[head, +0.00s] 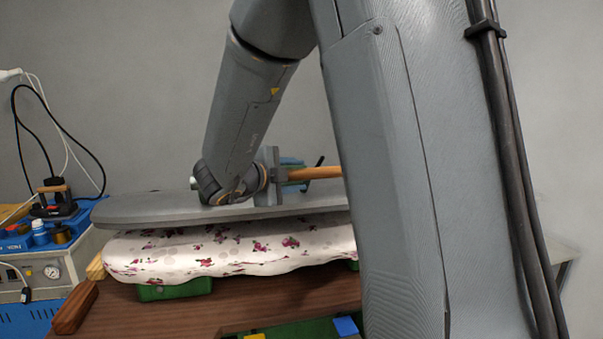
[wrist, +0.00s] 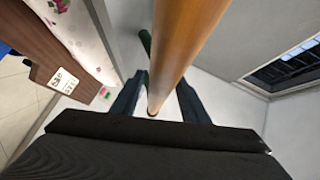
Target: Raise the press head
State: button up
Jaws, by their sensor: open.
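The press head (head: 150,210) is a long grey plate, low and roughly level over the floral padded buck (head: 215,250) in the head view. I cannot tell whether they touch. A round wooden handle (head: 318,172) runs sideways above the plate; its right part is hidden behind my arm. It also shows large in the wrist view (wrist: 182,45). My gripper (head: 291,170) is at the handle, with teal fingers. In the wrist view my gripper (wrist: 157,95) is open, one finger on each side of the handle. Contact with the handle is not clear.
The buck stands on a brown wooden table (head: 250,300) with green supports (head: 175,290). A blue and white machine (head: 45,255) with a gauge, bottles and cables stands at the left. A dark vent or window (wrist: 285,65) shows at the right in the wrist view.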

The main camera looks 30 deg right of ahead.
jog(key=x, duration=0.3)
jog(key=shift+w+d+p, duration=0.1)
jog(key=shift+d+p, duration=0.05)
jog(key=shift+p, duration=0.15)
grip_shut()
